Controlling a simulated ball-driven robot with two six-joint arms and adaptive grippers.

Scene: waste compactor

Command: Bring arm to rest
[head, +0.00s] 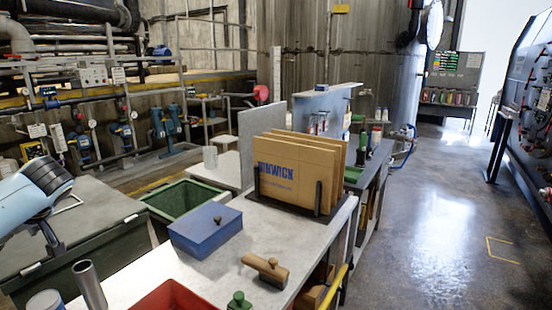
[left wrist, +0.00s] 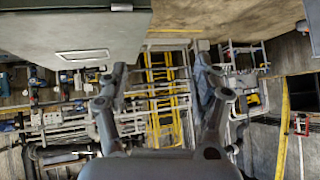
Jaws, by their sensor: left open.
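My left arm (head: 40,188), pale blue and white with dark joints, comes in at the left edge of the head view. It appears above the grey-green bin lid, but I cannot tell the exact gap. In the left wrist view my left gripper (left wrist: 161,78) is open, with its two dark fingers spread wide and nothing between them. Behind the fingers are pipes and yellow bars, some way off. My right arm and gripper are not in view.
A pale workbench (head: 225,258) holds a blue box (head: 205,230), a wooden-handled block (head: 266,268), a red tray (head: 178,298) and cardboard sheets (head: 295,172) in a black rack. A green bin (head: 186,200) stands behind. The floor (head: 440,220) at right is clear.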

